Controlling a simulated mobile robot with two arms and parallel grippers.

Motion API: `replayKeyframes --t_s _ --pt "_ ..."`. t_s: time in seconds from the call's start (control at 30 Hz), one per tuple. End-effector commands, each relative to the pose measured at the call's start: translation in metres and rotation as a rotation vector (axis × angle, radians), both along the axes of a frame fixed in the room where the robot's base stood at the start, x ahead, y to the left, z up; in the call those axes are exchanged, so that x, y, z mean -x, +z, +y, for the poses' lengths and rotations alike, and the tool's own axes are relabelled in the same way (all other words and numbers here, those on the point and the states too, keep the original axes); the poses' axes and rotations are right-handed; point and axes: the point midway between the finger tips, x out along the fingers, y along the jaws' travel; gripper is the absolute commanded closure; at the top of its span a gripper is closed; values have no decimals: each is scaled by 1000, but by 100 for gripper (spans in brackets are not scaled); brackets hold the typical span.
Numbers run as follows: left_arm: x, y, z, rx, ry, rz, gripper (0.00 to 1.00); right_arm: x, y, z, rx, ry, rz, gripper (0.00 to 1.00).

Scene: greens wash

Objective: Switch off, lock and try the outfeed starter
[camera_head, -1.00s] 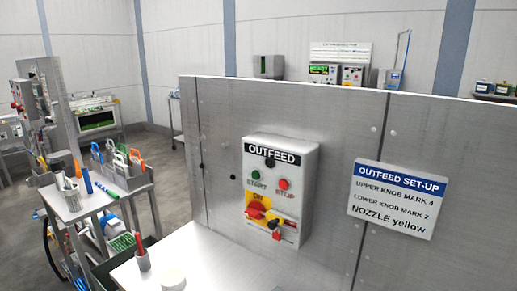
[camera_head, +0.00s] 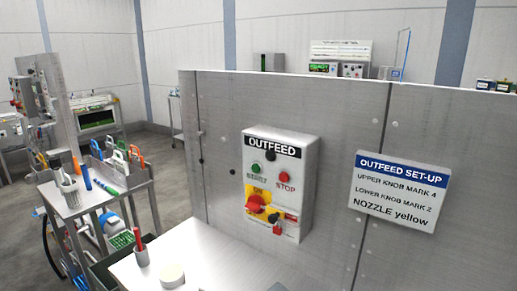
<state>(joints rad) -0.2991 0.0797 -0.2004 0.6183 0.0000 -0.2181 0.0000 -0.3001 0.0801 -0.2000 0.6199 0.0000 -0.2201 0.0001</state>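The outfeed starter (camera_head: 309,180) is a light grey box on the upright metal panel, under a black OUTFEED label. It has a green START button (camera_head: 255,169) and a red STOP button (camera_head: 284,178). Below them a red rotary switch handle (camera_head: 256,203) sits on a yellow plate marked ON; its exact position is too small to read. A small red padlock-like piece (camera_head: 277,229) shows at the box's lower front, with a dark piece just above it. I cannot tell whether it passes through the handle. Neither of my grippers is in view.
An OUTFEED SET-UP sign (camera_head: 398,191) is right of the starter. A tool cart (camera_head: 88,203) stands at left; floor beyond is open.

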Motion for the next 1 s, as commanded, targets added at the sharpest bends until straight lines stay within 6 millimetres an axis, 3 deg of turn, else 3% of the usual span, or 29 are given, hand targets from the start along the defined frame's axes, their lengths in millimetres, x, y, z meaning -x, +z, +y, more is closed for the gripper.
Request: replayKeyframes --t_s 0.03,0.1,1.0 --pt "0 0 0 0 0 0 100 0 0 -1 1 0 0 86" --pt "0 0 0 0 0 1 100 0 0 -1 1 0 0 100" --pt "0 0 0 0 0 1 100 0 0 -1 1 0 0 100"
